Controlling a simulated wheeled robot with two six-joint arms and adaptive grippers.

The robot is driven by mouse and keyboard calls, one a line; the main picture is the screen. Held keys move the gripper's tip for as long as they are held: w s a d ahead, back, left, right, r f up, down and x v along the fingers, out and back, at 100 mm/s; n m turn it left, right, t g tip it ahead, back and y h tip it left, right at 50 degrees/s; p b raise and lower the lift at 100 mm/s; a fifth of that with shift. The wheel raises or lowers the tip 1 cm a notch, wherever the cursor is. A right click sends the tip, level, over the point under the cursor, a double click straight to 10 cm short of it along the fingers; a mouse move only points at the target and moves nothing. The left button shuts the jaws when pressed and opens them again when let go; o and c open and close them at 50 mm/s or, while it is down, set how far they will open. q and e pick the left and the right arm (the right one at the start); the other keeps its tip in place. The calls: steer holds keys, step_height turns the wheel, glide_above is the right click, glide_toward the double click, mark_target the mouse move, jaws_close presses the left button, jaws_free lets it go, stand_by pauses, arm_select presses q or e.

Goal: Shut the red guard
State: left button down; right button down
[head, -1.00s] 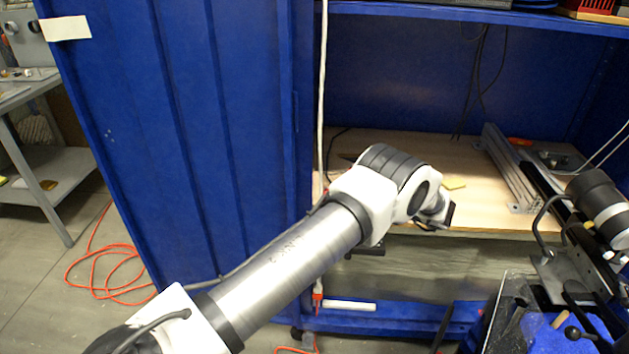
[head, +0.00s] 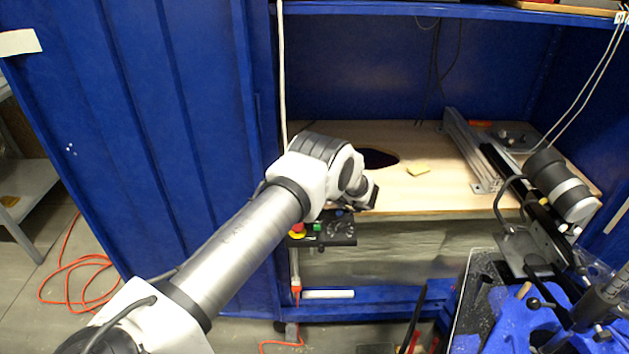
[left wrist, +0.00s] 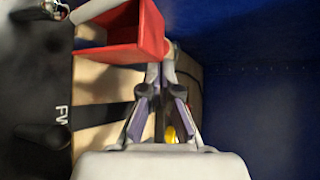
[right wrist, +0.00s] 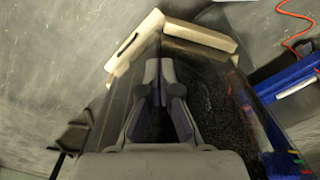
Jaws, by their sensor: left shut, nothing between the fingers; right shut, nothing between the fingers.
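The red guard (left wrist: 138,35) shows in the left wrist view as an open, box-like red cover, close up at the top and left of the fingertips. I cannot tell whether the fingertips touch it. My left gripper (left wrist: 159,72) is shut and empty, its tips just below the guard's edge. In the head view my left gripper (head: 371,196) is a small dark end over the front edge of the wooden shelf, and I cannot make out the guard there. My right gripper (right wrist: 158,68) is shut and empty in the right wrist view, over a dark tray-like surface.
A blue cabinet door (head: 150,150) stands at the left. A metal rail (head: 468,150) is at the right.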

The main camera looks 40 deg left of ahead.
arm_select(q)
steer(key=shift+s+d+r, duration=0.1)
steer(key=shift+s+r, duration=0.1)
steer(key=shift+s, duration=0.2)
steer(key=shift+f, duration=0.1)
steer(key=shift+w, duration=0.1)
